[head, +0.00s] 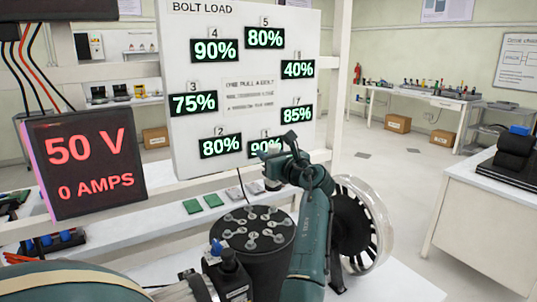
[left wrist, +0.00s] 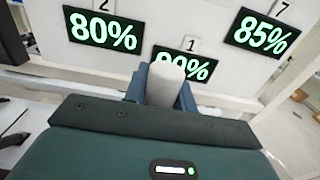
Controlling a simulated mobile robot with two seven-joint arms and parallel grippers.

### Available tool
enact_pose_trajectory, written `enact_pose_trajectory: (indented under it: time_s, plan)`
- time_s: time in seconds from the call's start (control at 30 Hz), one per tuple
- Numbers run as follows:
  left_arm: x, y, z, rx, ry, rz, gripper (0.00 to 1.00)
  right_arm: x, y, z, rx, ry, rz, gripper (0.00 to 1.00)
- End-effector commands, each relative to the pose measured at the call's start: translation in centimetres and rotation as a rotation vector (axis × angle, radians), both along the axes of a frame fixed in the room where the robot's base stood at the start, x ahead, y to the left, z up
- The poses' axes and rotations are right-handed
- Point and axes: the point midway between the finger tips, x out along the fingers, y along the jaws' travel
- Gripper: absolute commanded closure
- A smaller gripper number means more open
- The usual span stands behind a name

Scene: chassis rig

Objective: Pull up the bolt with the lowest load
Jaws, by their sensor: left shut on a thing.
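The white bolt load board (head: 240,17) shows numbered percentages. The lowest is the 40% display (head: 298,69), at upper right; its number tag is hard to read. A dark round hub (head: 254,268) stands below the board with several grey bolts (head: 256,222) in a ring on top. My left gripper (head: 268,149) is up above and behind the hub, in front of the 90% display marked 1. In the left wrist view it is shut on a pale grey rounded bolt (left wrist: 165,83), clear of the hub. Which hub position it came from cannot be told. My right gripper does not show.
A red-lit meter (head: 92,165) reads 50 V, 0 AMPS at left. A clear-rimmed wheel (head: 378,232) stands right of the hub. Green boards (head: 203,203) lie on the white shelf behind. A white bench (head: 478,222) is at right, with open floor before it.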

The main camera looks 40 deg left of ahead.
Motion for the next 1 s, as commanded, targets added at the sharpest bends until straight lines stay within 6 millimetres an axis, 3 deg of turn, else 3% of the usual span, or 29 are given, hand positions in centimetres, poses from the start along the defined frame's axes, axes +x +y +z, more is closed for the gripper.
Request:
enact_pose_trajectory:
  time_s: [0.27,0.8,1.0]
  plan:
    - [0.0,-0.1,-0.3,-0.002,0.001,-0.004,0.94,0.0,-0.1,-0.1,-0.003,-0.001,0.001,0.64]
    - [0.0,-0.1,-4.6,-0.002,0.002,-0.004,0.94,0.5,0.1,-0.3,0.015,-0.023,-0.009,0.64]
    - [0.0,-0.1,-5.2,-0.002,0.0,-0.004,0.94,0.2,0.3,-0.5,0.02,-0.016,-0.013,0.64]
